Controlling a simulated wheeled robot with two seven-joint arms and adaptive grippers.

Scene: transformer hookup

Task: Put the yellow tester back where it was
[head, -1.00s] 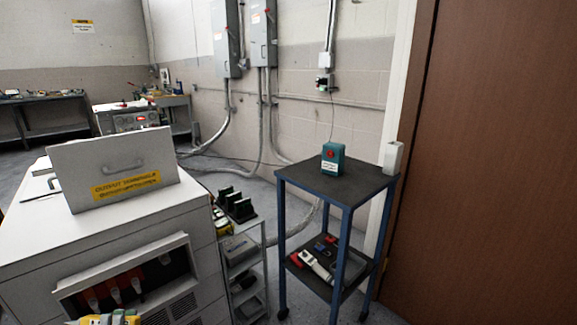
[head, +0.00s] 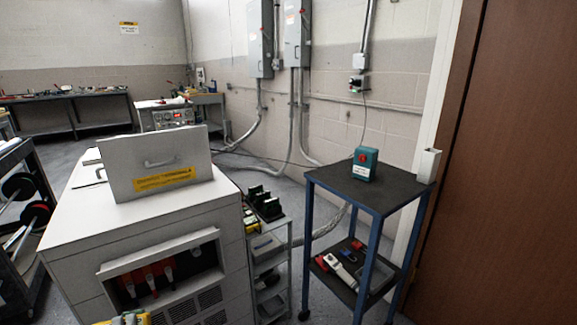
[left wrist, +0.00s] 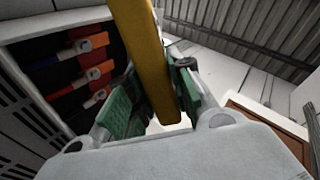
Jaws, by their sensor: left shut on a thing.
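The yellow tester (left wrist: 146,60) is a long yellow bar in the left wrist view, running up out of the picture. My left gripper (left wrist: 155,105) is shut on it, with a green pad on each side. In the head view only a bit of the yellow tester (head: 140,318) shows at the bottom edge, in front of the white cabinet; the rest is cut off. My right gripper is in neither view.
The white transformer cabinet (head: 85,228) has an open terminal bay with orange-ended cables (head: 150,280). A narrow grey cart (head: 268,245) stands beside it. A blue-legged cart (head: 325,178) holds a teal box (head: 365,163) on top. Floor shows between the carts.

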